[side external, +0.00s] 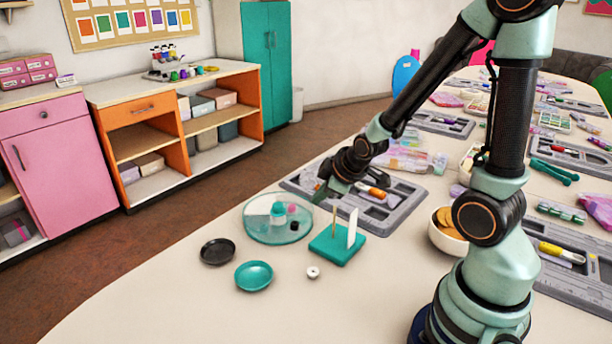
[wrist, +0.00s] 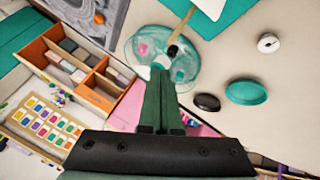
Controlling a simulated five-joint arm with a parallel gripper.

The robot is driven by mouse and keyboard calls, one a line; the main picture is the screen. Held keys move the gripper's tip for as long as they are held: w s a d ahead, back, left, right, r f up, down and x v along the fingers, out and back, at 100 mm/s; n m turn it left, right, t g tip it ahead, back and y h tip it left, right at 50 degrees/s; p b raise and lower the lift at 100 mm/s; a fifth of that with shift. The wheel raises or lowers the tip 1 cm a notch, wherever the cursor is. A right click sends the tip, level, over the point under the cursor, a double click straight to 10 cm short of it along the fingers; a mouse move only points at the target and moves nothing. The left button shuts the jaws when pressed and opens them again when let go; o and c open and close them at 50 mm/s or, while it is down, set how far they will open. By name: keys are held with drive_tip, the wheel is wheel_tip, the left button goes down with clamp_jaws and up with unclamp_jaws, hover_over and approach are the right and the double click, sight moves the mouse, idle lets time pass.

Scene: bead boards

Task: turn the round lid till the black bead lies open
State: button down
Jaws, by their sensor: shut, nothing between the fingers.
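The round lid (side external: 264,230) is clear with a pale section and covers a round dish on the table. A teal knob or bead (side external: 278,209) and a pink bead (side external: 291,208) show at it. The black bead (side external: 294,226) shows near its right side; I cannot tell whether it is covered. My gripper (side external: 319,196) is shut and empty, just above and to the right of the lid. In the wrist view its closed fingers (wrist: 160,72) overlap the near edge of the lid (wrist: 187,72); contact is unclear.
A teal stand (side external: 335,246) with a wooden stick and white card stands close right of the lid. A grey tool tray (side external: 402,203) lies behind.

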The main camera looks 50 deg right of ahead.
sight(303, 210)
drive_tip(key=shift+x, duration=4.85)
drive_tip(key=shift+d, duration=0.15)
drive_tip(key=shift+w+d+n, duration=0.2)
drive_tip(key=shift+d+n, duration=0.05)
drive_tip(key=shift+d, duration=0.25)
drive_tip(key=shift+w+d+n, duration=0.15)
drive_tip(key=shift+d+n, duration=0.1)
drive_tip(key=shift+d, duration=0.25)
drive_tip(key=d+v, duration=0.2)
drive_tip(key=v, duration=0.8)
drive_tip(key=s+a+r+m+g+y, duration=0.1)
drive_tip(key=s+a+r+m+y, duration=0.1)
drive_tip(key=s+a+r+m, duration=0.4)
drive_tip(key=s+a+r, duration=0.3)
drive_tip(key=a+r, duration=0.4)
drive_tip(key=a, duration=0.1)
drive_tip(key=shift+r+g, duration=0.3)
drive_tip(key=shift+r, duration=0.05)
